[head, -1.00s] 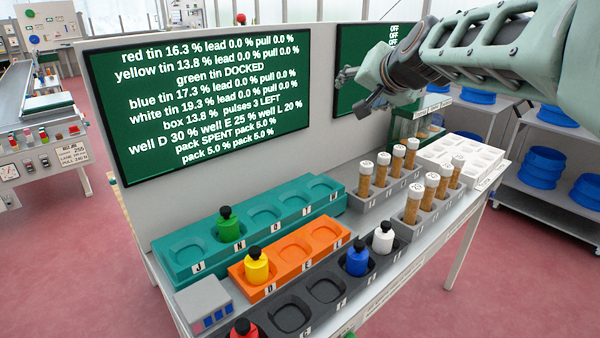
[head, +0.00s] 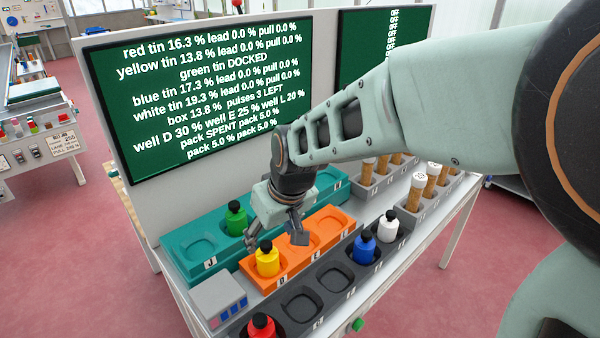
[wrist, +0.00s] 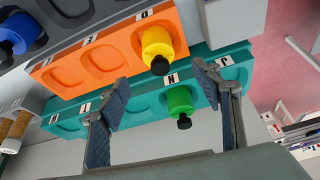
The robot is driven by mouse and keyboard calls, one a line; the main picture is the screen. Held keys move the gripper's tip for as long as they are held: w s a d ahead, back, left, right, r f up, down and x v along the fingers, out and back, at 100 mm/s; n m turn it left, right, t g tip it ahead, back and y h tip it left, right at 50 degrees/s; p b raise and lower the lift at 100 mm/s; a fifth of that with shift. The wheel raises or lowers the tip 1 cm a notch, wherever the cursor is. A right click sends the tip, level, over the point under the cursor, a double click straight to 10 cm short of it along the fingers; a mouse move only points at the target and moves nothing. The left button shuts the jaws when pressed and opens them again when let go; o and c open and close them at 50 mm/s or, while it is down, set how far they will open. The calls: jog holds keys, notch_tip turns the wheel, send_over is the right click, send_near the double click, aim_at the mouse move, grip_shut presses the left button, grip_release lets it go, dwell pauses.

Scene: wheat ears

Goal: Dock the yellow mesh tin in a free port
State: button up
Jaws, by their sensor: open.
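The yellow tin (head: 268,262), with a black cap, stands upright in the well marked D, nearest the front-left end of the orange block (head: 253,275); it also shows in the wrist view (wrist: 157,42). The teal block (head: 172,246) stands behind, with the green tin (head: 236,221) in the port marked N. The teal port J (head: 195,248) beside it is empty, and further teal ports look empty. My gripper (head: 277,235) is open and empty, above and just behind the yellow tin. In the wrist view its fingertips (wrist: 160,80) are spread, with the yellow tin beyond them.
The dark block (head: 275,310) in front holds the blue (head: 364,250), white (head: 389,226) and red (head: 262,327) tins. A grey box (head: 220,298) stands at the front left. Capped tubes (head: 415,190) stand at the right. A screen (head: 205,95) rises behind and reads green tin DOCKED.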

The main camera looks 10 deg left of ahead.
aim_at(268, 245)
jog(key=x, duration=0.3)
jog(key=shift+f, duration=0.1)
jog(key=shift+p+x, duration=0.45)
jog(key=shift+x, duration=2.25)
jog(key=c, duration=1.5)
